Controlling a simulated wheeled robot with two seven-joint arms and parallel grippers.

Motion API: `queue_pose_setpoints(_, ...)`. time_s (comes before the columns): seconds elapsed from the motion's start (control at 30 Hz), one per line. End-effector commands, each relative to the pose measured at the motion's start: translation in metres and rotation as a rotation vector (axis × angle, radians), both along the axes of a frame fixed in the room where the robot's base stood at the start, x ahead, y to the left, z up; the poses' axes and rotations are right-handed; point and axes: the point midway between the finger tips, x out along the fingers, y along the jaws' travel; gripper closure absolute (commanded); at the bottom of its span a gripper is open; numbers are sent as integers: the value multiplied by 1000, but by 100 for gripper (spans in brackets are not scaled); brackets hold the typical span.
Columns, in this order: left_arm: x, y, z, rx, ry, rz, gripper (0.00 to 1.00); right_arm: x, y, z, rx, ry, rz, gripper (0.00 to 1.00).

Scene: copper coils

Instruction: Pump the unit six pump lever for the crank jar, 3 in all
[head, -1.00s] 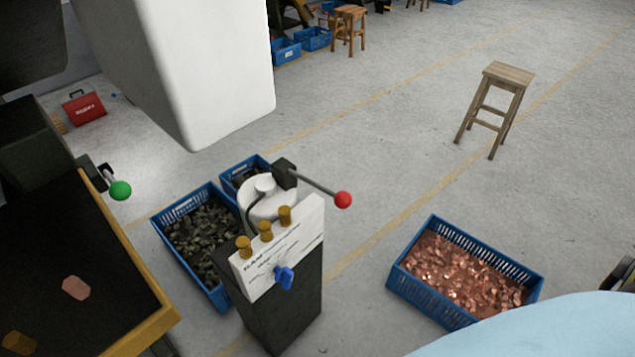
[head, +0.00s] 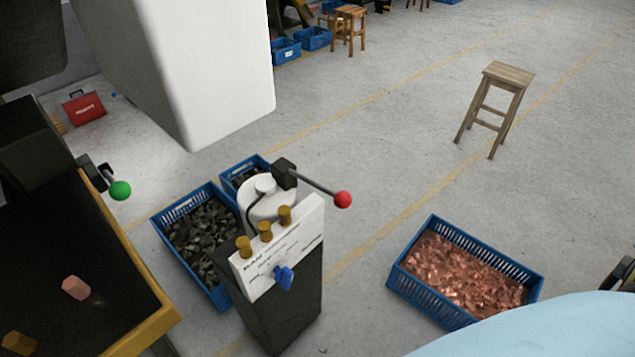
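A pump unit stands on a dark pedestal (head: 282,310) left of the middle. A white panel (head: 277,250) with several brass knobs along its top and a blue valve handle (head: 284,277) faces me. Behind the panel is a pale round jar (head: 262,198). A lever with a red ball end (head: 343,200) reaches right from a black block (head: 285,173) at the jar. A second lever with a green ball (head: 120,190) sits at the dark machine on the left. I cannot tell which one is unit six. Neither gripper shows, and nothing touches the red lever.
Blue crates with dark scrap (head: 182,205) stand behind the pump unit. A blue crate of copper pieces (head: 433,218) is at right. A wooden stool (head: 509,73) stands farther back. A yellow-edged bench (head: 140,340) fills the lower left. The floor between is clear.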

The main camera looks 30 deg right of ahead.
Motion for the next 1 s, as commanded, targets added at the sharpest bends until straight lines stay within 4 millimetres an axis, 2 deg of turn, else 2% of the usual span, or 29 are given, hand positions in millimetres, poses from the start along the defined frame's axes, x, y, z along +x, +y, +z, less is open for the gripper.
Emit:
queue_pose_setpoints(0.83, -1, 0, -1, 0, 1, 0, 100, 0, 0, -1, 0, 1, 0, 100)
queue_pose_setpoints(1.0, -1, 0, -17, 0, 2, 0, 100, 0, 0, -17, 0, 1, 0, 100)
